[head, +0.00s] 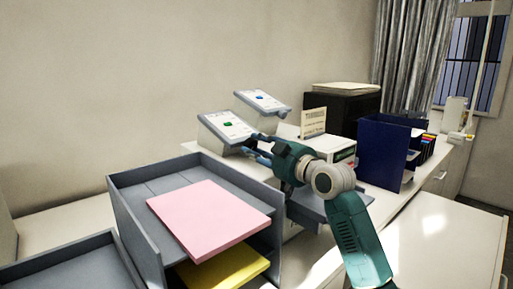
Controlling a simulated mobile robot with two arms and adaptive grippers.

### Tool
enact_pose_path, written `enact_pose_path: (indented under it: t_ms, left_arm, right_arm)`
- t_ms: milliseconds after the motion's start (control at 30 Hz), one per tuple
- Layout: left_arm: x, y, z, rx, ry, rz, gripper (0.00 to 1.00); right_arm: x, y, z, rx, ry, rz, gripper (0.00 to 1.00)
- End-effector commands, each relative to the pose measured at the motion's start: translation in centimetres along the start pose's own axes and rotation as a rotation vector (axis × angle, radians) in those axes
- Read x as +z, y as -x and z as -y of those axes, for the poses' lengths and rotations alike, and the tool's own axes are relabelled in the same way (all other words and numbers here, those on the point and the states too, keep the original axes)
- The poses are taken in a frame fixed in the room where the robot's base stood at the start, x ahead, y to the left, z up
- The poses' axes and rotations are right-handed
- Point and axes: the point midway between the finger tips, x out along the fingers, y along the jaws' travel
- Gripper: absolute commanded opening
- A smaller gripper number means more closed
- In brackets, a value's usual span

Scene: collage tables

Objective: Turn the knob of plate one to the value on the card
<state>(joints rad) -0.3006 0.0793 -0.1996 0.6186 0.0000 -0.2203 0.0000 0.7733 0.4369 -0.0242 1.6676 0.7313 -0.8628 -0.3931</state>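Two pale sloped plates stand on the counter near the wall. The nearer plate (212,121) has a small green knob (227,124); the farther plate (274,104) has a small blue knob (259,96). I cannot read which is plate one. A cream card (313,122) with dark print stands upright to their right; its text is too small to read. My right gripper (255,145) is at the lower right edge of the nearer plate, apart from the green knob. Its fingertips are small and partly hidden, so its opening is unclear. My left gripper is out of view.
A grey tray unit (130,205) with a pink sheet stack (210,218) and yellow sheets (225,268) stands in front. A dark blue file holder (383,150) and a black box (342,108) stand right. The white surface at lower right is clear.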

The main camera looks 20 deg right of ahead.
Motion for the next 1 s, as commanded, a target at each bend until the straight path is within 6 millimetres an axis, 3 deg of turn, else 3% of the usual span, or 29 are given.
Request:
enact_pose_path:
  t_ms: [367,1000]
  left_arm:
    - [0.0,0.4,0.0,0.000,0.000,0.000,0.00]
    - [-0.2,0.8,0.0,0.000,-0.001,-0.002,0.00]
  right_arm:
    - [-0.3,0.0,0.0,-0.021,-0.057,-0.003,0.06]
    - [-0.2,-0.1,-0.6,-0.158,-0.469,-0.006,0.06]
